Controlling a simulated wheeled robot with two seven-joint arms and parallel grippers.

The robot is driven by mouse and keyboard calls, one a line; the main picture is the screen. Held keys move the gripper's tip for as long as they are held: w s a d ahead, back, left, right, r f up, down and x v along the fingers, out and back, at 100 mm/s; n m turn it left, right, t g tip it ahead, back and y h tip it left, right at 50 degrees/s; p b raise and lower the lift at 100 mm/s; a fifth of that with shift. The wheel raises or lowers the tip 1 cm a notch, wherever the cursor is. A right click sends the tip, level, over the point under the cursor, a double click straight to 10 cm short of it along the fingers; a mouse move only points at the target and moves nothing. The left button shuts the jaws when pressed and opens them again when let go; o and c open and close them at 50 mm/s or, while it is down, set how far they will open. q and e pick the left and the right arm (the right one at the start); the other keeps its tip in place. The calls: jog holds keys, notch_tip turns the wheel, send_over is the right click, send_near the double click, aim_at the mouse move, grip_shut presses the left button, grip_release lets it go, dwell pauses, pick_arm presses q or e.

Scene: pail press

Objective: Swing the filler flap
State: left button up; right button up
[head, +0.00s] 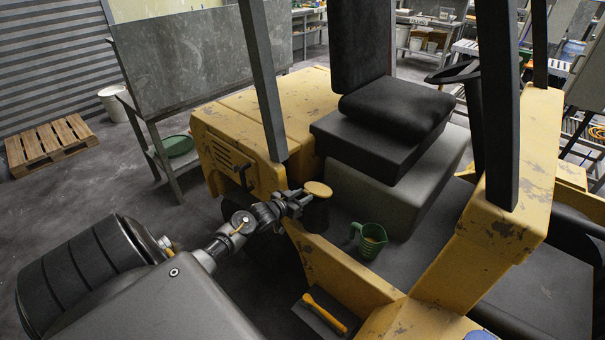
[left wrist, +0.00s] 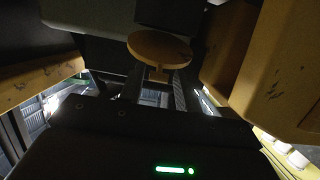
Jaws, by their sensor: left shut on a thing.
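The filler flap (head: 317,188) is a round yellow disc above a dark cylindrical filler neck (head: 316,215) at the side of the yellow forklift. My left gripper (head: 303,199) reaches it from the left and is shut on the flap's near edge. In the left wrist view the flap (left wrist: 158,47) shows as a tilted yellow disc with a small tab (left wrist: 157,75) between the fingers (left wrist: 156,92). The exact contact is dark and partly hidden. The opening under the flap cannot be seen. My right gripper is not in view.
A green jug (head: 369,241) stands on the forklift floor right of the neck. A yellow-handled tool (head: 325,313) lies on the step below. The black seat (head: 400,105), a dark post (head: 262,80) and the yellow body (head: 250,120) surround the flap.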

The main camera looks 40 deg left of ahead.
pick_arm(q)
jog(key=shift+s+f, duration=0.1)
jog(key=shift+f, duration=0.15)
jog(key=shift+s+f+b, duration=0.25)
jog(key=shift+f+b, duration=0.3)
jog(key=shift+f, duration=0.35)
jog(key=shift+s+f+b, duration=0.25)
jog(key=shift+f+b, duration=0.3)
jog(key=shift+f, duration=0.3)
jog(key=shift+f+b, duration=0.55)
jog(key=shift+f, duration=0.1)
jog(key=o, duration=0.9)
jog(key=shift+r, duration=0.1)
jog(key=v, duration=1.1)
jog(key=shift+d, duration=0.1)
